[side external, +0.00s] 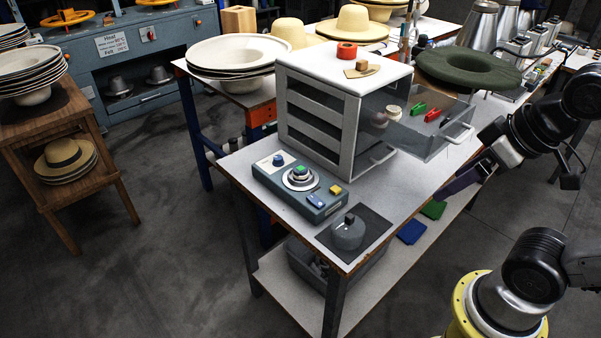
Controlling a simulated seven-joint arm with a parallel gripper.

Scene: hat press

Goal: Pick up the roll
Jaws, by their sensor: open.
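A red-orange roll (347,50) with a dark centre hole lies on the white top of the small cabinet (318,68), near its back edge. My gripper (464,181) is at the right, beside the table edge and below the level of the cabinet top. It is open and well apart from the roll. Its fingers are dark and small in view, and I see nothing held between them.
A tan block on a patch (361,69) lies close to the roll. The cabinet's open drawer (432,140) sticks out to the right, holding red and green clips and small round items. A green hat (468,68) stands behind it. A control box (300,188) sits in front.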

